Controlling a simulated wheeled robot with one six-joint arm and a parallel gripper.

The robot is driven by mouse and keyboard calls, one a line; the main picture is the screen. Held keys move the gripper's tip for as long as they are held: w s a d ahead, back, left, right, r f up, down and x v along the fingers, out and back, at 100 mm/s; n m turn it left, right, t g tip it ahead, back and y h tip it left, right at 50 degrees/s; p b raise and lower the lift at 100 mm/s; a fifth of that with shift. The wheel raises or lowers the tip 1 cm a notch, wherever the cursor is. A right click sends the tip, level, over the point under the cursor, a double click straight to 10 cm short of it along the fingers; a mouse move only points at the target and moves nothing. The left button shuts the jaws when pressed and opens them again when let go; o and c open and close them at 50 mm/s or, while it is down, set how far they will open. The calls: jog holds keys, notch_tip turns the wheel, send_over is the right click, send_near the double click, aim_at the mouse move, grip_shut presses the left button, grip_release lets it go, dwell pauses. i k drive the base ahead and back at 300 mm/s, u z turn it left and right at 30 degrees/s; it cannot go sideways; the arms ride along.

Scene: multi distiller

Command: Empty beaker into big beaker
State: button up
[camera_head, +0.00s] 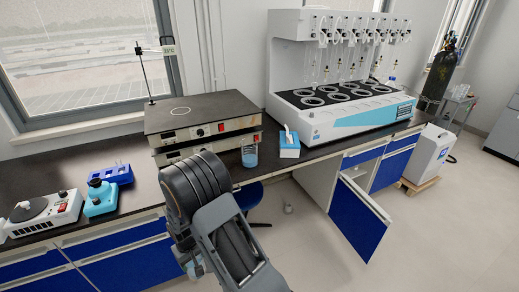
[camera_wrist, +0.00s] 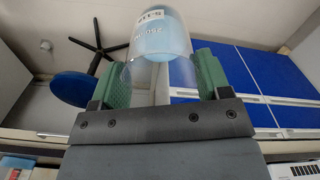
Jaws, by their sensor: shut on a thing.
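My gripper (camera_wrist: 155,88) is shut on a clear beaker (camera_wrist: 152,70), which sits between its two green finger pads in the wrist view. The held beaker carries a white label with dark print, and light blue liquid shows inside it. In the head view my arm hides most or all of my gripper and the held beaker. Another clear beaker (camera_head: 249,155) with blue liquid in its lower part stands upright on the dark bench, between the hot plates and a tissue box. My gripper is apart from it. I cannot tell the beakers' relative sizes.
Stacked hot plates (camera_head: 202,118) stand behind my arm. The tissue box (camera_head: 289,145) and white distiller (camera_head: 340,70) are to the right. A stirrer (camera_head: 40,215) and blue devices (camera_head: 100,198) are at left. A cabinet door (camera_head: 358,220) hangs open. A blue stool (camera_wrist: 85,90) shows below.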

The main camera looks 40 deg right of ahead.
aim_at(250, 153)
jog(key=k, duration=0.35)
jog(key=z, duration=0.85)
jog(key=i, duration=0.25)
